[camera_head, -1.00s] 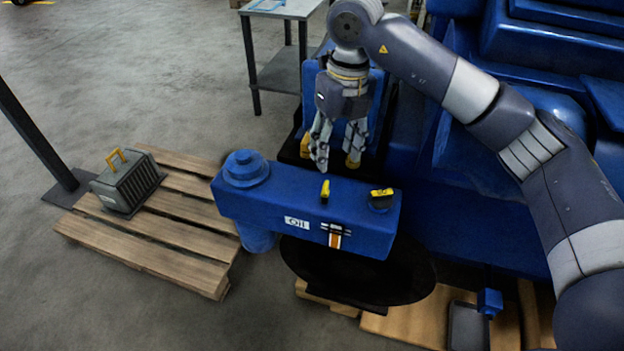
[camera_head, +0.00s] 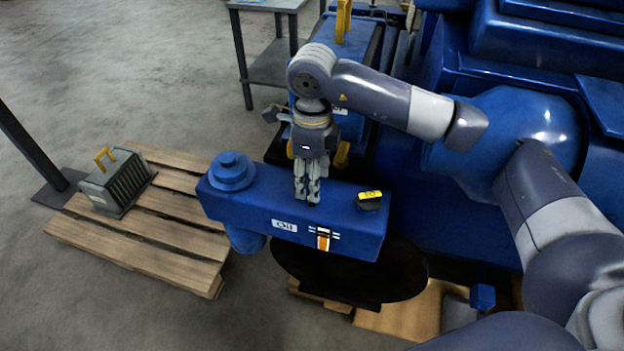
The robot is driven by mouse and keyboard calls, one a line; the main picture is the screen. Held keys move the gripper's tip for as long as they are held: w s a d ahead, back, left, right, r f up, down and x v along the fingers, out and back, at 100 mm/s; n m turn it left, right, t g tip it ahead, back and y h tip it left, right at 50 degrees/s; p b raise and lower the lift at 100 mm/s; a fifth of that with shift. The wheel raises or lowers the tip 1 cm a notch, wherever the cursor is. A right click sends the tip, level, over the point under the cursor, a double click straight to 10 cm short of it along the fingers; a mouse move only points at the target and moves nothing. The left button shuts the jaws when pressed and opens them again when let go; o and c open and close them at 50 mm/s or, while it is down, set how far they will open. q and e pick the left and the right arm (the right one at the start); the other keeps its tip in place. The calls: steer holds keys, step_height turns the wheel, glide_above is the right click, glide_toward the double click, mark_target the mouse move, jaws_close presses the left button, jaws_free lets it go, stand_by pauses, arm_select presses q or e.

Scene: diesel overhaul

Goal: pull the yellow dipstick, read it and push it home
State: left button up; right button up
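The yellow dipstick is not visible now; my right gripper (camera_head: 307,190) hides the spot on the blue oil housing (camera_head: 345,236) where its handle stood. The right gripper points down, with its fingertips low at the top of this housing. The fingers appear close together, but no yellow shows between them, so I cannot tell whether they hold the handle. The housing has a white "Oil" label (camera_head: 284,226) and an orange-and-white gauge mark (camera_head: 322,238) on its front. My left gripper is out of view.
A black cap with a yellow top (camera_head: 369,200) sits right of the gripper, and a round blue cap (camera_head: 232,170) sits left. The big blue engine (camera_head: 520,130) stands behind. A wooden pallet (camera_head: 150,235) carries a grey box with a yellow handle (camera_head: 118,185).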

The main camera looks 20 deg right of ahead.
steer(key=shift+f, duration=1.45)
jaws_close()
step_height(320, 180, up, 11)
steer(key=p, duration=0.1)
steer(key=shift+f, duration=0.1)
jaws_free()
